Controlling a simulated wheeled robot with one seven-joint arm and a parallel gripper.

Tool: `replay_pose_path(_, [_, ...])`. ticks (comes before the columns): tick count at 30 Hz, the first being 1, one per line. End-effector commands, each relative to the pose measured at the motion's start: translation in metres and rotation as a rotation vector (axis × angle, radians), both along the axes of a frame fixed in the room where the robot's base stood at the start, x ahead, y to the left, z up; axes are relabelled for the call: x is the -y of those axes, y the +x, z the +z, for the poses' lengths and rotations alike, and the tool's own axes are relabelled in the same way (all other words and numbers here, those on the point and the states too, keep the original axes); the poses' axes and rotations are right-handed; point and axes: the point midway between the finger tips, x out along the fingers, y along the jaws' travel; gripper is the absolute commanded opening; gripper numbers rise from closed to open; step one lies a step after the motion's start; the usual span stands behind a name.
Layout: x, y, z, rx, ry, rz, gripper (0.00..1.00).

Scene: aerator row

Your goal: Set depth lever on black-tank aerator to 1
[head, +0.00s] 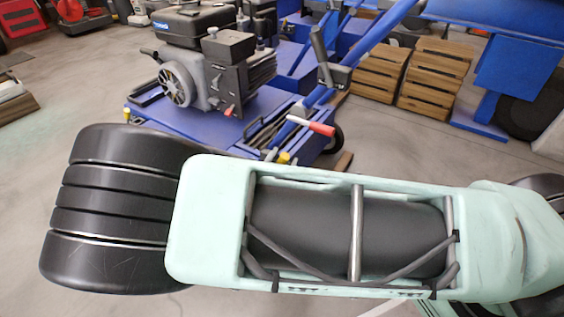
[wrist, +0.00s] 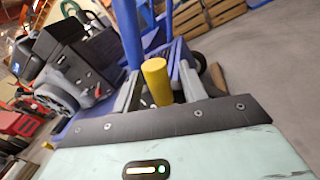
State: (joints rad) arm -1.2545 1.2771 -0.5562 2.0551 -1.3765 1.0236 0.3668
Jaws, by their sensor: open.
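The blue aerator with a dark engine and black tank (head: 190,24) stands beyond my arm in the head view. A lever with a red grip (head: 320,128) sticks out on its right side. A small yellow knob (head: 284,158) shows below it, near my arm's edge. In the wrist view, a yellow cylindrical grip (wrist: 157,82) stands between the two grey fingers of my gripper (wrist: 158,88). The fingers are apart; I cannot tell whether either touches the grip. The fingertips are partly hidden in the wrist view, and my gripper is not visible in the head view. Depth marks are not readable.
The aerator's blue handlebar (head: 372,42) rises toward the upper right. Wooden crates (head: 436,78) stand behind it, with another blue machine (head: 515,65) at right. A second yellow knob (head: 127,115) is at the aerator's left. Grey floor (head: 410,145) is clear at right.

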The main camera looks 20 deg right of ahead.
Motion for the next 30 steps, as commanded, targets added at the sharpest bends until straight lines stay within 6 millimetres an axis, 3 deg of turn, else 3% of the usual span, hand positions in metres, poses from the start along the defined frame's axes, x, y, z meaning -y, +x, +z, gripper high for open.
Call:
replay_pose_path(2, [0.000, 0.000, 0.000, 0.000, 0.000, 0.000, 0.42])
replay_pose_path(6, [0.000, 0.000, 0.000, 0.000, 0.000, 0.000, 0.03])
replay_pose_path(7, [0.000, 0.000, 0.000, 0.000, 0.000, 0.000, 0.00])
replay_pose_path(14, [-0.002, 0.002, 0.004, -0.015, -0.011, 0.000, 0.00])
replay_pose_path(22, [-0.016, 0.021, 0.014, -0.144, -0.103, 0.001, 0.00])
replay_pose_path(30, [-0.030, 0.039, 0.011, -0.279, -0.201, 0.001, 0.00])
